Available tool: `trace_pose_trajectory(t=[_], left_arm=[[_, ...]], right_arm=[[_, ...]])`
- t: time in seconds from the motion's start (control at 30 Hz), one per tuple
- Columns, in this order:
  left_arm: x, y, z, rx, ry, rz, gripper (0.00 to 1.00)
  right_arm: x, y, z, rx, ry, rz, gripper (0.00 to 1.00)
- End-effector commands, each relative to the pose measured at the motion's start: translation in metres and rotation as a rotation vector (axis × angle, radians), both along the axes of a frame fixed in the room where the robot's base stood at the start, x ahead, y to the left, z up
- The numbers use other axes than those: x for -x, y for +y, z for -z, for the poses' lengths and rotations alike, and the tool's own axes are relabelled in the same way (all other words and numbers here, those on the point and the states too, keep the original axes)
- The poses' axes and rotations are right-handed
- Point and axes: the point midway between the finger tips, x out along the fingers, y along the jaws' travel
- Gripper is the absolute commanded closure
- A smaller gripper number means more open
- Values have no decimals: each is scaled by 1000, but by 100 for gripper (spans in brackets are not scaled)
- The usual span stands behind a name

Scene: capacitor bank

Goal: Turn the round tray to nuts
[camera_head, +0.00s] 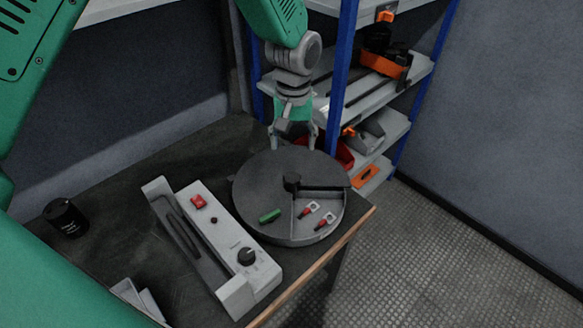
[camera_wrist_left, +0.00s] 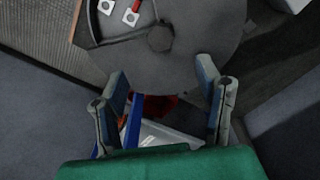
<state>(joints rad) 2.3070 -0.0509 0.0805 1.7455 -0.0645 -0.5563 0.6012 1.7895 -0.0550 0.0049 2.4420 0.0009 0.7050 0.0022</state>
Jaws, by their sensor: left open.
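The round tray (camera_head: 262,185) is a dark grey disc on the right part of the black table, with a black centre knob (camera_head: 291,182). A cut-out in its cover shows a compartment at the front right holding red parts with pale square tabs (camera_head: 312,207). A green piece (camera_head: 269,215) lies on the cover, left of the cut-out. No nuts can be made out. My left gripper (camera_head: 293,143) is at the tray's far edge, fingers pointing down. In the left wrist view the open fingers (camera_wrist_left: 163,88) are apart near the tray's rim (camera_wrist_left: 190,70), with nothing between them; contact cannot be told.
A grey device (camera_head: 225,240) with a red switch and a black knob stands left of the tray. A black cylinder (camera_head: 66,218) stands at the table's left. A blue-post shelf (camera_head: 340,75) with bins is behind the tray. The table edge (camera_head: 330,252) is close on the right.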

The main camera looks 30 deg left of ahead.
Motion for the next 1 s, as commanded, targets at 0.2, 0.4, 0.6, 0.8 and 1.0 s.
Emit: trace_pose_trajectory(t=[0.2, 0.4, 0.6, 0.8, 1.0], left_arm=[[-4, 7, 53, 8, 9, -1, 41], [-3, 10, 93, 12, 6, -1, 41], [-3, 7, 117, 8, 4, -1, 41], [-4, 3, 123, 4, 2, 0, 41], [-4, 5, 123, 7, 2, 0, 41]], right_arm=[[0, 0, 1, 1, 0, 1, 61], [-1, 0, 2, 0, -1, 1, 61], [-1, 0, 2, 0, -1, 0, 61], [-1, 0, 2, 0, -1, 0, 61], [-1, 0, 2, 0, -1, 1, 61]])
